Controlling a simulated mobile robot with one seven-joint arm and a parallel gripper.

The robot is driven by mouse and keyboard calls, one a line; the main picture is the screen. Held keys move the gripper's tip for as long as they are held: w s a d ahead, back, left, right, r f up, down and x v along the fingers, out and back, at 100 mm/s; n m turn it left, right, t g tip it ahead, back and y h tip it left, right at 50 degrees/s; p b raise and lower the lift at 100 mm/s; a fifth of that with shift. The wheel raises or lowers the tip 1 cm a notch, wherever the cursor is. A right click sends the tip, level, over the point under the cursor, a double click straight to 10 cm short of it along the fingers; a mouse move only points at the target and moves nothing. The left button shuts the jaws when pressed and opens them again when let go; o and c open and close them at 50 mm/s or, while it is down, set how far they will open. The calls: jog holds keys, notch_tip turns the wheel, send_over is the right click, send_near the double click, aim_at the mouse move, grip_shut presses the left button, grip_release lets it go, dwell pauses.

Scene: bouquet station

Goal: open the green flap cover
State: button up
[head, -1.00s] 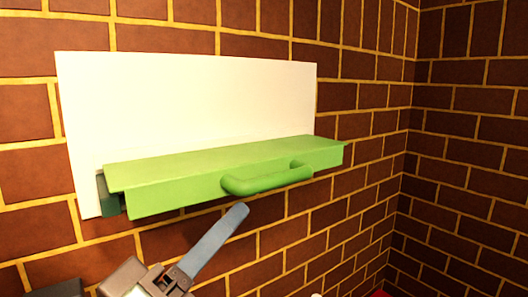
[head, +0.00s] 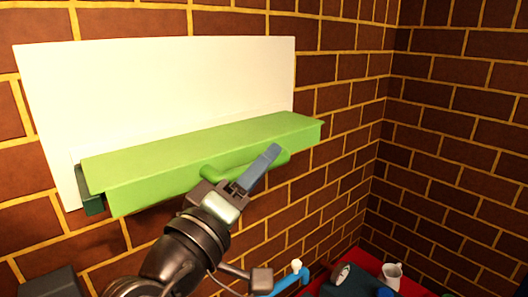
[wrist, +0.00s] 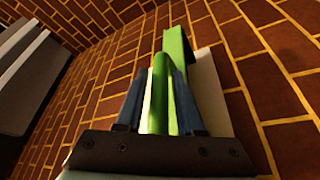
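The green flap cover (head: 200,150) juts out from a white panel on the brick wall in the head view. Its top is roughly level, and a darker green part (head: 91,203) shows under its left end. A rounded green handle (head: 215,173) runs along its front. My gripper (head: 268,155) is at the handle, and its blue finger covers the handle's right part. In the wrist view, my gripper's two fingers (wrist: 160,85) stand apart on either side of the handle (wrist: 158,110). Whether either finger touches it, I cannot tell.
The white panel (head: 160,85) stands behind the cover. A red surface (head: 345,263) at lower right holds a white pitcher (head: 392,274), a dark item with a round face (head: 343,274) and blue objects. The space right of the cover is clear up to the brick corner.

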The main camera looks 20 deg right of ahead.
jog(key=shift+w+d, duration=0.25)
grip_shut()
dwell(1.4)
